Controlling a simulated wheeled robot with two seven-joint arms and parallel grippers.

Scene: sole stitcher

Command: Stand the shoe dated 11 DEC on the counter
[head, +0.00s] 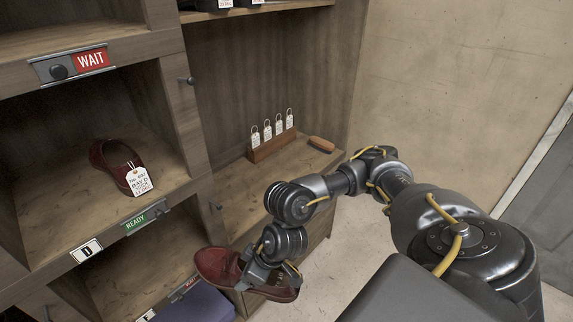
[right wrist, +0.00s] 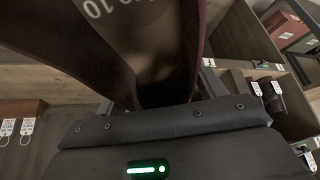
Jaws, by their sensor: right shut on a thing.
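My right gripper (head: 262,272) is shut on a dark red shoe (head: 218,264), held at the bottom middle in front of the shelving. The right wrist view shows this shoe close up (right wrist: 125,50), with pale printed characters inside that include "10". No date tag shows on it. Another dark red shoe (head: 108,158) sits in a compartment at the left, with a white tag (head: 138,181); its small bottom line may read 11 DEC. The wooden counter (head: 262,190) is beyond my right arm. My left gripper is not in view.
On the counter stand a wooden rack (head: 272,146) of several white tags and a brown block (head: 321,144); its front part is bare. WAIT (head: 91,60) and READY (head: 146,219) signs mark the shelves. A blue-purple thing (head: 200,303) lies below.

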